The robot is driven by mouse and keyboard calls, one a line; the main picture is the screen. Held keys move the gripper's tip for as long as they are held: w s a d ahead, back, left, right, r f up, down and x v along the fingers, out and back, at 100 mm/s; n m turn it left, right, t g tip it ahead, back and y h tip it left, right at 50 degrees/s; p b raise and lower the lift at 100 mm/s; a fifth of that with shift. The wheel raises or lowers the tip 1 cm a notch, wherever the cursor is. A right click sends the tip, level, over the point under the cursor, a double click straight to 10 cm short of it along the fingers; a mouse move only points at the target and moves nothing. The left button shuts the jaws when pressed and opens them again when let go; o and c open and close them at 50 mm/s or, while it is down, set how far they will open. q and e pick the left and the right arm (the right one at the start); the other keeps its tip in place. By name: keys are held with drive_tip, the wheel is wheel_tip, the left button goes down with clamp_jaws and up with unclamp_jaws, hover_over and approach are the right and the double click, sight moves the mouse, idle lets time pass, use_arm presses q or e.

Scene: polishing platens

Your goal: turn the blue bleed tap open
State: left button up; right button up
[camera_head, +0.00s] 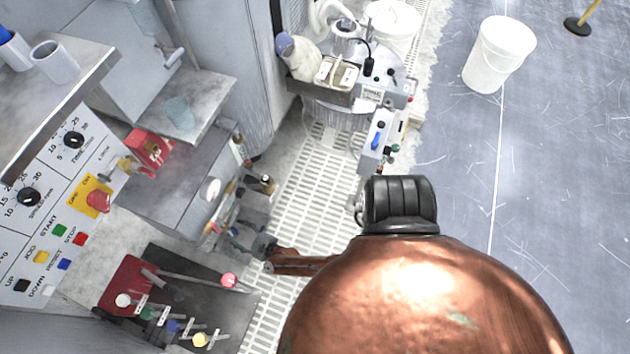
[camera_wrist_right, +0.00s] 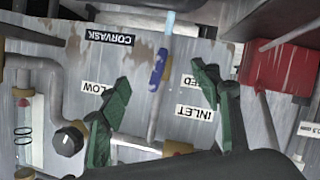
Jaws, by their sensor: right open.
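The blue bleed tap (camera_wrist_right: 158,68) shows in the right wrist view as a short blue handle, slightly tilted, in front of a grey panel (camera_wrist_right: 185,60). A pale blue tube runs up from its top end and a thin metal pipe down from it. My right gripper (camera_wrist_right: 161,82) is open, with its two green fingers on either side of the tap and apart from it. In the head view my right gripper (camera_head: 243,240) is small beside the grey cabinet's front, and I cannot make out the tap there. My left gripper is not in view.
An INLET label (camera_wrist_right: 195,112), a black knob (camera_wrist_right: 69,139) and bent pipes surround the tap. A red box (camera_wrist_right: 285,66) is at the right. In the head view a button panel (camera_head: 50,215) stands left, a white bucket (camera_head: 498,55) on open floor right.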

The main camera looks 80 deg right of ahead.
use_arm(q)
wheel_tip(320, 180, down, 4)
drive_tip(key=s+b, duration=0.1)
drive_tip(key=b, duration=0.2)
use_arm(e)
drive_tip(key=m+y, duration=0.2)
drive_tip(key=shift+s+d+f+m, duration=0.2)
drive_tip(key=shift+d+m, duration=0.15)
drive_tip(key=shift+m, duration=0.05)
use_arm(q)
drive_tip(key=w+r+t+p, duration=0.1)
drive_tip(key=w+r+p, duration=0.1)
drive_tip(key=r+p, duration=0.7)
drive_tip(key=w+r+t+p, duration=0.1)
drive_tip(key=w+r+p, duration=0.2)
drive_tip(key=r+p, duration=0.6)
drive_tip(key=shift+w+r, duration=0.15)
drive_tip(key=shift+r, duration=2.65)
use_arm(e)
drive_tip(key=s+a+n+g+y, duration=0.1)
drive_tip(key=s+a+g+y, duration=0.1)
drive_tip(key=s, duration=1.3)
drive_tip(key=s+a+n+g+y, duration=0.1)
drive_tip(key=s+a+g, duration=0.2)
drive_tip(key=s, duration=1.2)
drive_tip(key=shift+s+a+r+g+y, duration=0.2)
drive_tip(key=shift+s+r+g+y, duration=0.1)
drive_tip(key=shift+s+r+y, duration=0.15)
